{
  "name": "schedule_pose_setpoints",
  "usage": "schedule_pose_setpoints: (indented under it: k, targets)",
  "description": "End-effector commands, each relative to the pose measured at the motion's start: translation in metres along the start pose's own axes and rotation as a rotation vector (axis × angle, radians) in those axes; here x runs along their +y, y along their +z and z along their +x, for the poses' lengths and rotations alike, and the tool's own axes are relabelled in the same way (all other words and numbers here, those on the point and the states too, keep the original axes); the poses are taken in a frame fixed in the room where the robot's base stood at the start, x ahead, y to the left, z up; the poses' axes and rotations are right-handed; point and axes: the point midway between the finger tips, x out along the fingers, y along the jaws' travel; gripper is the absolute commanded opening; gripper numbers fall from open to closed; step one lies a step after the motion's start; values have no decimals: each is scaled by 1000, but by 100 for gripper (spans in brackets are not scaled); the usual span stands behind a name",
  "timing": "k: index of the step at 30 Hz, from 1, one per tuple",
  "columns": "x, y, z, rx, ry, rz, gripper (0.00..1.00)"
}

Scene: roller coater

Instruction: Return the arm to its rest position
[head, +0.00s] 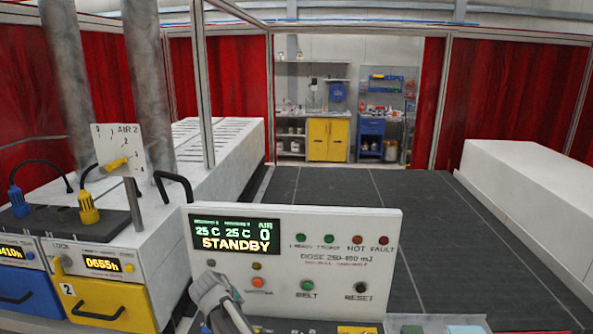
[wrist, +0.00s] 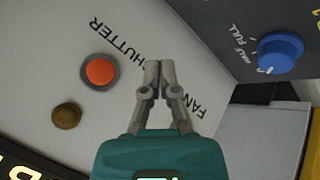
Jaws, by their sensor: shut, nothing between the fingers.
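My gripper (wrist: 159,68) is in the middle of the wrist view, its two grey fingers together with nothing between them. It is over a pale panel face, between an orange button (wrist: 100,71) beside the word "SHUTTER" and a blue knob (wrist: 280,52) marked "HALF" and "FULL". I cannot tell whether the fingertips touch the panel. In the head view, part of my arm (head: 219,302) shows at the lower left of the white control panel (head: 350,232). The fingertips cannot be made out there.
The panel display (head: 235,234) reads "STANDBY". A belt button (head: 307,286) and reset button (head: 360,287) are on its front. Left stand units with yellow (head: 105,303) and blue fronts and an "AIR 2" sign (head: 120,143).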

Motion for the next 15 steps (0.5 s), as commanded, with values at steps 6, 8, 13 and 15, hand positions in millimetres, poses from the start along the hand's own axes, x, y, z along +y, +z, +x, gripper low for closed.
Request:
schedule_pose_setpoints:
  k: [6,8,13,15]
  targets:
    - [52,61,26,-106,-61,107,0]
    - [64,77,31,-132,-79,136,0]
    - [94,122,43,-202,-134,217,0]
    - [105,140,47,-229,-156,251,0]
